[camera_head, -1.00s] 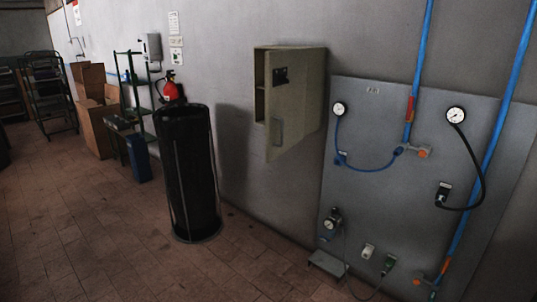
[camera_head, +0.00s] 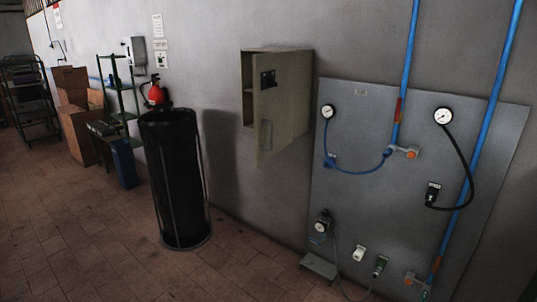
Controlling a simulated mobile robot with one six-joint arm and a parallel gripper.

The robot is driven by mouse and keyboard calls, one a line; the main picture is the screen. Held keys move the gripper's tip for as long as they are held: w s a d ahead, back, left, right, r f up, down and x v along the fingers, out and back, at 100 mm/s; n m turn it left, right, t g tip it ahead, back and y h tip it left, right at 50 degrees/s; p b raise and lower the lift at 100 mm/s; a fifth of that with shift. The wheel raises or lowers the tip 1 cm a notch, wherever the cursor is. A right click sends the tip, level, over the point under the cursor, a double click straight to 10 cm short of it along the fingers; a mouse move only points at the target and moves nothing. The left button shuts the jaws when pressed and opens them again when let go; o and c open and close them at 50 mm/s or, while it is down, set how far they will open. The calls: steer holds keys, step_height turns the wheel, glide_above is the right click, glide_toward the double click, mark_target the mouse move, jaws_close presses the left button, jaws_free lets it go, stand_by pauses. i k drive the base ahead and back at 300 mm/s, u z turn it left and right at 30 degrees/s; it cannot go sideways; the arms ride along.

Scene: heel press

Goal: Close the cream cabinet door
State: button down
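The cream cabinet (camera_head: 285,56) is fixed to the grey wall, near the middle of the head view. Its door (camera_head: 287,108) stands partly open, swung out from the body, with a dark gap on the left side showing part of the inside. A dark label or latch plate (camera_head: 268,79) is high on the door, and a handle (camera_head: 265,135) is low on it. My gripper and arm do not show in this view.
A tall black bin (camera_head: 175,180) stands on the floor left of the cabinet. A grey panel (camera_head: 340,200) with gauges, hoses and blue pipes is on the wall at right. A red extinguisher (camera_head: 155,95), shelving and cardboard boxes (camera_head: 78,120) stand farther left. The tiled floor in front is open.

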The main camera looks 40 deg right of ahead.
mark_target(274, 106)
steer(key=i, duration=0.9)
steer(key=u, duration=0.05)
